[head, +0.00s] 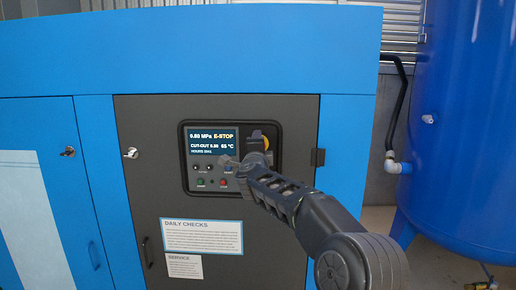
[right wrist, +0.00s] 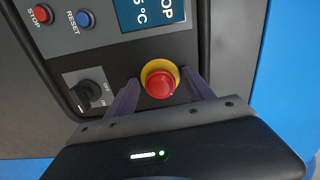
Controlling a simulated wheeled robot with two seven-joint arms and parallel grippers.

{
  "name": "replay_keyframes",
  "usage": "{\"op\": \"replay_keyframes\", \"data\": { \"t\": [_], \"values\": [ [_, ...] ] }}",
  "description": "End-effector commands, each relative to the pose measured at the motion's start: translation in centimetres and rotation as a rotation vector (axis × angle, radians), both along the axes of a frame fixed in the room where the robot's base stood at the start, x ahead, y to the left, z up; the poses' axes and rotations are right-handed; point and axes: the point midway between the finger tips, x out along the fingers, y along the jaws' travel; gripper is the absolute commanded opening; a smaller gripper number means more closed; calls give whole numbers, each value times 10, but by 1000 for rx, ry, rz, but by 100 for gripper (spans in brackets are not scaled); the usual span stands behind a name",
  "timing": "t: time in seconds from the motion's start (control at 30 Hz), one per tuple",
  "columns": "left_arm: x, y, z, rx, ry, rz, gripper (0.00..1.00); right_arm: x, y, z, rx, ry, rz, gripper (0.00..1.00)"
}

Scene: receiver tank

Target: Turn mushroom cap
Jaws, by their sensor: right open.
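The red mushroom cap (right wrist: 160,85) sits on a yellow ring (right wrist: 149,68) on the control panel, in the right wrist view. My right gripper (right wrist: 161,78) is open, with one finger on each side of the cap. I cannot tell whether the fingers touch it. In the head view my right gripper (head: 257,153) is at the panel's right side and covers the cap; only a bit of yellow (head: 266,142) shows beside it. My left gripper is not in view.
The display (head: 213,139) reads E-STOP. A rotary switch (right wrist: 89,93), a red STOP button (right wrist: 42,13) and a blue RESET button (right wrist: 83,18) are near the cap. The dark door (head: 150,190) has a key lock (head: 130,153). A blue tank (head: 465,130) stands at right.

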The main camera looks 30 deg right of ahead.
Motion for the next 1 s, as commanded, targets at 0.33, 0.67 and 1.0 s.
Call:
{"op": "replay_keyframes", "data": {
  "t": [0.33, 0.67, 1.0],
  "values": [
    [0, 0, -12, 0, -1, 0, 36, -21, 16, -2, 0, -1, 2, 61],
    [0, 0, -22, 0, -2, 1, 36, -59, 45, -1, 0, -1, 1, 61],
    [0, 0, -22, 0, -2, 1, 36, -62, 47, 0, 0, 0, 0, 61]
  ]
}}
